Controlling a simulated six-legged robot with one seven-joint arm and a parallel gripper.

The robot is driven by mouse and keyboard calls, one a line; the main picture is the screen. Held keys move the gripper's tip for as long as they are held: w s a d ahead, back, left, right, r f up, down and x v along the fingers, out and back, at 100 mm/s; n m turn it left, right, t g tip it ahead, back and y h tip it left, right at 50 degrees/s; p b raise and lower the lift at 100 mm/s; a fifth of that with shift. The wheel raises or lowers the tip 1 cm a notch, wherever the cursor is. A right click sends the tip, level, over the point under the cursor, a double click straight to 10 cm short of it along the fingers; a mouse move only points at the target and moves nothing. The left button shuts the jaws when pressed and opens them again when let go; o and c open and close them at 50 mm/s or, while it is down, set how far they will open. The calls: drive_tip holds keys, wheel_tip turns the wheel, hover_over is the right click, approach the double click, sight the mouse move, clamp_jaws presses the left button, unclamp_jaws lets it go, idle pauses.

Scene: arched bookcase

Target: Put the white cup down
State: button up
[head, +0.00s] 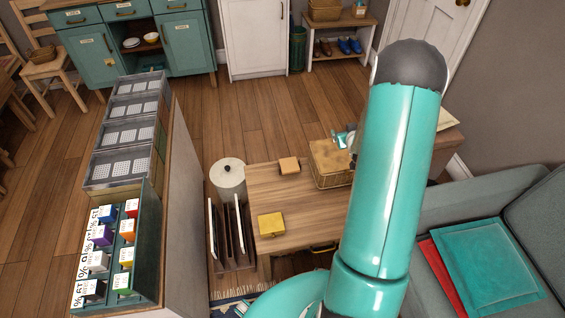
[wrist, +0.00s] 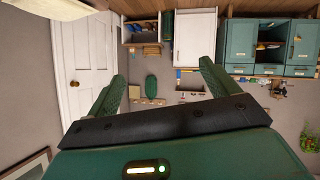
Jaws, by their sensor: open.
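I cannot make out a white cup for sure in either view. A small white bowl-like vessel (head: 151,38) sits in the open niche of the teal sideboard (head: 92,52), far from my arm. My gripper (wrist: 162,72) shows in the wrist view with its two green fingers wide apart and nothing between them.
A low wooden table (head: 272,193) bears a yellow box (head: 271,225) and a small tan block (head: 289,165), with bare wood between. A white lidded canister (head: 228,178) and a rack (head: 233,262) stand left of it. A grey sofa (head: 465,193) is at right.

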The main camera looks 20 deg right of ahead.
drive_tip(key=s+a+r+g+y, duration=0.2)
drive_tip(key=s+a+r, duration=0.1)
drive_tip(key=a+r, duration=1.7)
drive_tip(key=s+a+r+n+g+y, duration=0.1)
drive_tip(key=s+a+r, duration=0.3)
drive_tip(key=s+a, duration=0.4)
drive_tip(key=s+a+r+n+g+y, duration=0.1)
drive_tip(key=s+a+r, duration=0.4)
drive_tip(key=s, duration=0.9)
drive_tip(key=a+g+y, duration=0.1)
drive_tip(key=a, duration=0.2)
drive_tip(key=shift+s+a, duration=0.3)
drive_tip(key=shift+c, duration=0.2)
